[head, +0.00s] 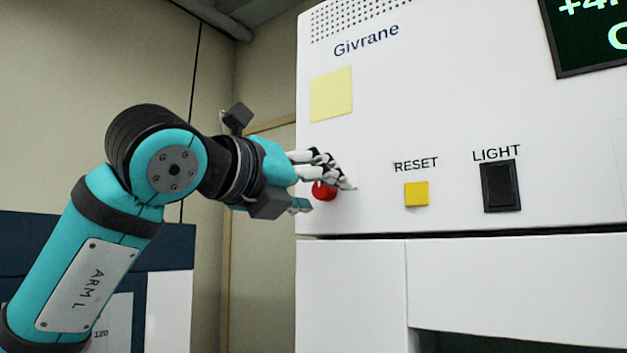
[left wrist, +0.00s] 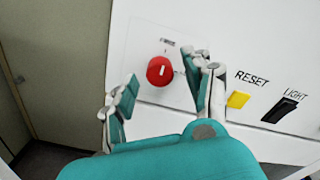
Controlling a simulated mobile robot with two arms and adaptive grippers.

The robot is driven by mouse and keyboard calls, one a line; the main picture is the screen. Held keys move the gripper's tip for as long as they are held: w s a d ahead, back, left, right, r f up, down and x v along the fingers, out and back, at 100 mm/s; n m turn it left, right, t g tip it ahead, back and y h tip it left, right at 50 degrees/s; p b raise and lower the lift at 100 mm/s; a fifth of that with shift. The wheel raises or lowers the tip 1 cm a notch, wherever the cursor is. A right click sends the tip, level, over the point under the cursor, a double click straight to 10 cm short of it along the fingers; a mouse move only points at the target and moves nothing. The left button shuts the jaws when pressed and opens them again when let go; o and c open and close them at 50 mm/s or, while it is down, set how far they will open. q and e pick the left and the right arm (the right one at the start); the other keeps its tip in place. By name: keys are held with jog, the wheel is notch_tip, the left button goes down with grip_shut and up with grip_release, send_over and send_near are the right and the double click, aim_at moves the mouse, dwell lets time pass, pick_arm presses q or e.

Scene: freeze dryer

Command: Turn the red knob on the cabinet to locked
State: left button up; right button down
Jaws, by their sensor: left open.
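The red knob (head: 322,191) is on the white cabinet front (head: 450,110), partly hidden by my left gripper in the head view. In the left wrist view the round red knob (left wrist: 160,70) shows whole, with a white mark near upright on its face and a small label above it, too small to read. My left gripper (head: 328,193) is open at the knob. In the left wrist view its two fingers (left wrist: 163,92) stand to the left and right of the knob, with gaps between. I cannot tell how near the fingertips are to the panel. My right gripper is not in view.
A yellow RESET button (head: 416,194) and a black LIGHT switch (head: 500,187) are to the right of the knob. A yellow note (head: 331,94) is above it. A dark display (head: 590,35) is at the upper right. A beige wall is at the left.

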pick_arm(q)
grip_shut()
dwell(0.3)
jog(key=m+b, duration=0.1)
jog(key=m, duration=0.2)
jog(key=shift+m+b, duration=0.35)
jog(key=shift+m, duration=0.05)
jog(key=m, duration=0.4)
jog(key=shift+m+b, duration=0.3)
jog(key=shift+b, duration=0.1)
jog(key=m, duration=0.4)
jog(key=shift+a+m, duration=0.1)
jog(key=shift+m, duration=2.7)
